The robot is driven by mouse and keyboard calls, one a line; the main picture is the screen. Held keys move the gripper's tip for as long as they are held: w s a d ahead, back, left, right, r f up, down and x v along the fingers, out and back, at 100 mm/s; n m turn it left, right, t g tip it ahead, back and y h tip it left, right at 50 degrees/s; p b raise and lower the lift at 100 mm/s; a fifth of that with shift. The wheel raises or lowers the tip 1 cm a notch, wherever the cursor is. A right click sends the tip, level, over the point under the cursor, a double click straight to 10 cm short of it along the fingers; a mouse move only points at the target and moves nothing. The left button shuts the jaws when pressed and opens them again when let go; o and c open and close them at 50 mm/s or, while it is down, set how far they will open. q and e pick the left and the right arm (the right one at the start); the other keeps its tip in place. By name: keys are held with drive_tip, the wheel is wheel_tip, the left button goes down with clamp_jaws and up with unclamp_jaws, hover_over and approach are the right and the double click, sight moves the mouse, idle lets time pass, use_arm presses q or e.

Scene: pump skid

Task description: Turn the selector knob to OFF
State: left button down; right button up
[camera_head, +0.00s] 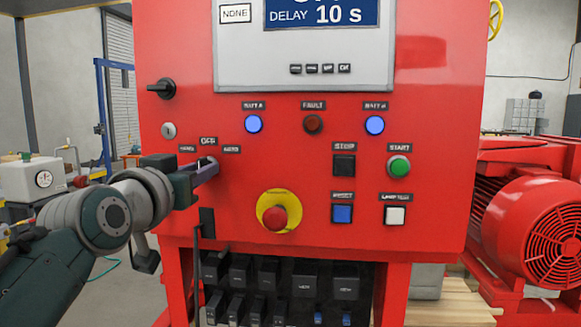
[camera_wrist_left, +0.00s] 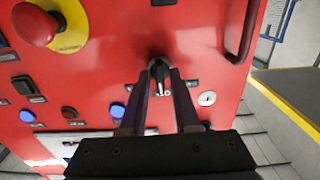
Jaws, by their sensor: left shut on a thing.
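The selector knob (camera_wrist_left: 159,73) is a small black knob with a pale pointer mark on the red panel (camera_head: 330,225). In the left wrist view, which shows the panel roughly upside down, the pointer aims down the picture, roughly at the middle label. In the head view that label, OFF (camera_head: 208,141), sits above the knob between two side labels. My left gripper (camera_head: 205,168) faces the panel there, and its fingers (camera_wrist_left: 160,92) are shut on the knob from both sides. The fingers hide most of the knob in the head view. My right gripper is not in view.
A red emergency button (camera_head: 275,217) on a yellow plate sits right of and below the knob. A key switch (camera_head: 168,130) and a black rotary handle (camera_head: 161,89) are above left. Lamps, push buttons and a display (camera_head: 320,14) fill the panel. A red motor (camera_head: 535,235) stands right.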

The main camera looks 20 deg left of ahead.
use_arm(q)
drive_tip(key=c, duration=0.9)
unclamp_jaws()
drive_tip(key=v, duration=1)
drive_tip(key=shift+a, duration=0.1)
